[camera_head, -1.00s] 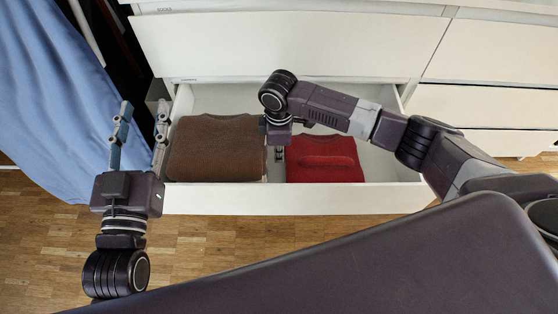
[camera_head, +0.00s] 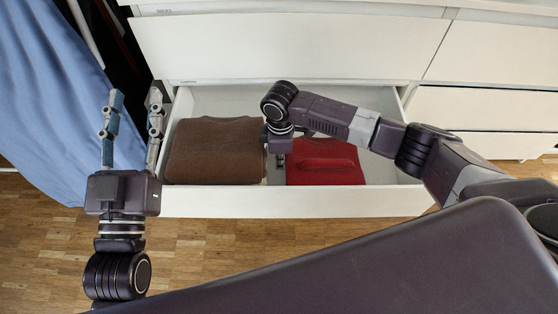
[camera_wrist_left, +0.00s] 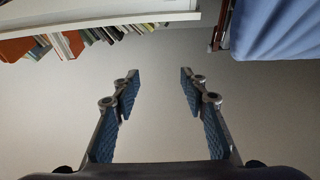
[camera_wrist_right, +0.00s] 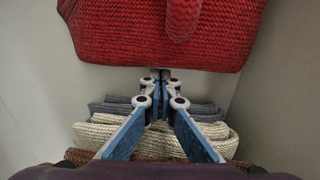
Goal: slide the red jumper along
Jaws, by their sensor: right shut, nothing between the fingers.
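The red jumper (camera_head: 322,170) lies folded in the right part of the open drawer (camera_head: 290,203), with a raised ridge across its top. In the right wrist view the red jumper (camera_wrist_right: 130,35) fills the top. My right gripper (camera_head: 277,178) points down into the gap between the red jumper and a folded brown jumper (camera_head: 215,150). The right wrist view shows its fingertips (camera_wrist_right: 161,76) shut and empty at the red jumper's near edge; I cannot tell whether they touch it. My left gripper (camera_head: 136,97) is open and empty, left of the drawer; the left wrist view shows its fingers (camera_wrist_left: 158,76) wide apart.
Grey and cream folded knits (camera_wrist_right: 105,132) lie beside the right fingers in the right wrist view. A blue cloth (camera_head: 45,100) hangs at the left, close to my left gripper. White closed drawers (camera_head: 290,45) stand behind. Bare drawer floor shows behind the jumpers and at right.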

